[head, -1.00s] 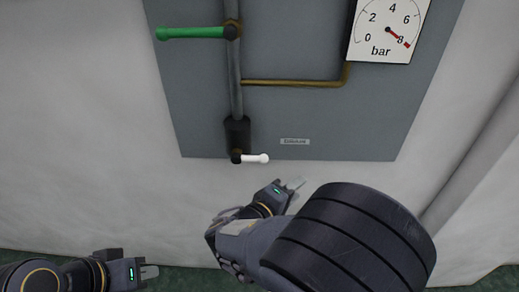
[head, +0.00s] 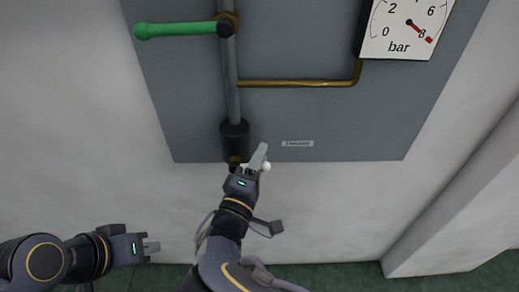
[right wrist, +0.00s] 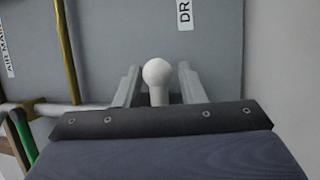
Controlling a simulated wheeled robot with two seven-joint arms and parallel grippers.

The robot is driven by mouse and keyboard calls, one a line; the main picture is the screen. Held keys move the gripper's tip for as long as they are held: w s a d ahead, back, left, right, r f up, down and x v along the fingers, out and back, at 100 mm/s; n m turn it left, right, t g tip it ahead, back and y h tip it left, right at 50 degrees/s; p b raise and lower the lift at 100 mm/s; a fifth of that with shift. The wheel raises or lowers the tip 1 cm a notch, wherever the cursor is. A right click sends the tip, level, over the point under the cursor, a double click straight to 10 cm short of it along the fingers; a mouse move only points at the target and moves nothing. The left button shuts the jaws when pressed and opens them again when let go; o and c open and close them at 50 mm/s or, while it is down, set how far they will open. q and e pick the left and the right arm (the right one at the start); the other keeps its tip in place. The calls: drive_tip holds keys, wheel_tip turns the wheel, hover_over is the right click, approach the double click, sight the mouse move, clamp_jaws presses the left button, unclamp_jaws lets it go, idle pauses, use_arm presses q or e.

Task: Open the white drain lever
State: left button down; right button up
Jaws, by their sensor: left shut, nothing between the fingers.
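The white drain lever is mostly hidden behind my right gripper (head: 260,157) in the head view. Only its round end (head: 266,167) shows, just right of the fingers. In the right wrist view the lever's white knob (right wrist: 157,75) stands between the two fingers (right wrist: 160,88), with a narrow gap on each side. The right gripper is open around the lever and not visibly clamped on it. My left gripper (head: 150,248) is shut and empty, low at the left, well away from the panel.
The grey panel (head: 330,125) carries a vertical pipe (head: 232,80) with a dark fitting (head: 235,138) at its foot. A green lever (head: 180,29) points left at the top. A brass pipe (head: 300,84) runs to the bar gauge (head: 405,25). A small label (head: 298,143) sits right of the fitting.

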drive_tip(key=shift+c, duration=0.5)
clamp_jaws()
drive_tip(key=shift+d, duration=0.1)
